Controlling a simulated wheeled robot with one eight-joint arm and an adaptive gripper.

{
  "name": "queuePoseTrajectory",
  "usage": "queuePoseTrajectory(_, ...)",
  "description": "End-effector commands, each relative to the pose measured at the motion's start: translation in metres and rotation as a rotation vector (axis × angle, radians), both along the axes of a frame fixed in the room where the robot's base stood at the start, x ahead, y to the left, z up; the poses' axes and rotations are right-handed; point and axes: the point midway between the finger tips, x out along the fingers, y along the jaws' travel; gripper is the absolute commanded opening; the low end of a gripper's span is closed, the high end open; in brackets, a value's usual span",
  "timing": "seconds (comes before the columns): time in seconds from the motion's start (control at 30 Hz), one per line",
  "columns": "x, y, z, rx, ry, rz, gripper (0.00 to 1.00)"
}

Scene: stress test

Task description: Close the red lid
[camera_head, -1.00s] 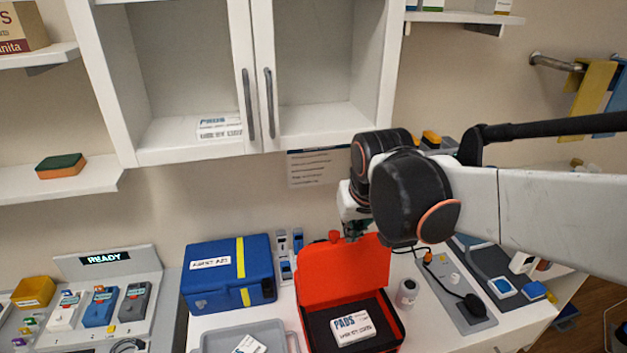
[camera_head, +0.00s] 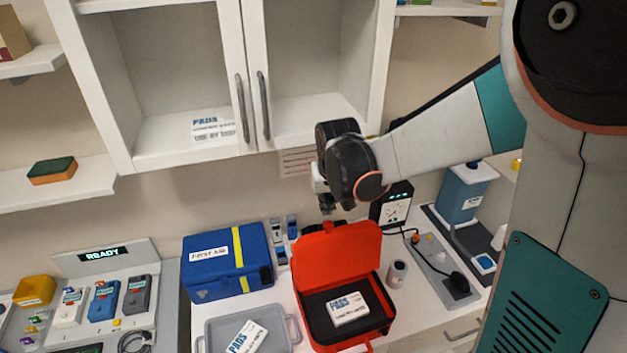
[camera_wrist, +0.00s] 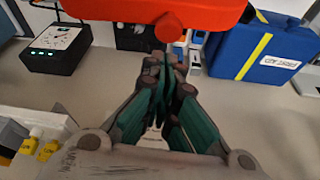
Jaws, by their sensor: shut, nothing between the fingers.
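The red lid (camera_head: 338,258) stands open and upright at the back of the red case (camera_head: 373,342) in the head view. A red knob (camera_head: 328,227) sits on its top edge. A white pads box (camera_head: 348,309) lies inside the case on dark lining. In the wrist view the red lid (camera_wrist: 150,13) crosses the top, with its round knob (camera_wrist: 168,27) just beyond my fingertips. My gripper (camera_wrist: 168,65) is shut and empty, behind and above the lid's top edge (camera_head: 326,208). Whether it touches the lid is unclear.
A blue first aid box (camera_head: 222,268) stands left of the case. A grey tray (camera_head: 212,331) with a pads box (camera_head: 246,338) is in front. A small bottle (camera_head: 397,273) stands right of the case. A black device (camera_head: 392,206) and a blue container (camera_head: 463,195) stand behind right. Cabinet doors hang above.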

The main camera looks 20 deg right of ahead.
Motion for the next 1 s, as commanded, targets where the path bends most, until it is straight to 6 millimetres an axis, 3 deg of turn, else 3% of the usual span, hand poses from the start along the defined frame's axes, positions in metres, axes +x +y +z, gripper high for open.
queuePoseTrajectory(0.3,0.009,-0.001,-0.027,0.0,0.0,0.0,0.0)
queuePoseTrajectory(0.77,0.009,-0.002,-0.029,0.001,-0.003,0.0,0.0)
queuePoseTrajectory(1.0,0.003,-0.013,-0.027,0.001,-0.052,-0.001,0.0)
